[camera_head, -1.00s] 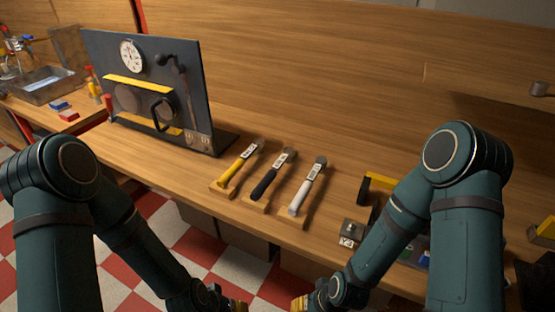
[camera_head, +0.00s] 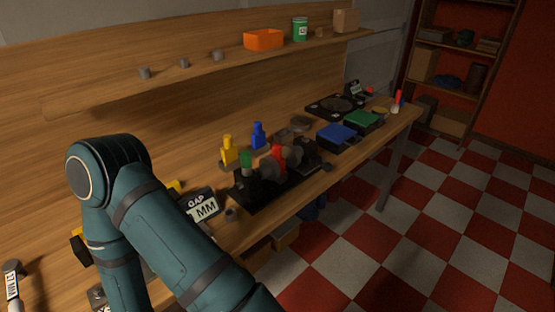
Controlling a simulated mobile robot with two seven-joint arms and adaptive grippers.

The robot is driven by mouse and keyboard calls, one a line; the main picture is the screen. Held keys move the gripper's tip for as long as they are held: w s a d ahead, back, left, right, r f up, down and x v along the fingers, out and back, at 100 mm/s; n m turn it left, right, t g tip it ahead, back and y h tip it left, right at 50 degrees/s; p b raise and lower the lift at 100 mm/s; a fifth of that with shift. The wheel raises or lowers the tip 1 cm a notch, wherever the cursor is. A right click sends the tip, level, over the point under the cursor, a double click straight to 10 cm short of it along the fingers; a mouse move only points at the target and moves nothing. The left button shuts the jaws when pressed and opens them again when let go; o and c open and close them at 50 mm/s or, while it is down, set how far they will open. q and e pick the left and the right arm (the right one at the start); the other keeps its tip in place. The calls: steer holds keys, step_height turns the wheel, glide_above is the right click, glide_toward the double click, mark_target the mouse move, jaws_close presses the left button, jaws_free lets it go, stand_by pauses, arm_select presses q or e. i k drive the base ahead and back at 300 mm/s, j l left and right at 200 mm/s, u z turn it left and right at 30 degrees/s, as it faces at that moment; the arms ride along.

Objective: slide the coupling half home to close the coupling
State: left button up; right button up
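A black-based rig (camera_head: 262,193) stands on the bench at mid-picture. It carries dark grey round parts, which look like the coupling (camera_head: 270,168), with a red piece (camera_head: 279,155) standing up among them. A green-topped piece (camera_head: 246,159) is at its left end. At this size I cannot tell which part is the coupling half or how wide any gap is. A sign reading "GAP" and "MM" (camera_head: 200,205) stands to the left of the rig. Neither gripper is in view.
Yellow (camera_head: 228,152) and blue (camera_head: 258,137) upright pieces stand behind the rig. Blue (camera_head: 338,136) and green (camera_head: 364,121) boxes lie to its right. A wall shelf above holds an orange bin (camera_head: 264,40). The checkered floor right of the bench is open.

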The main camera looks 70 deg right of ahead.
mark_target(303, 157)
steer(key=z, duration=2.7)
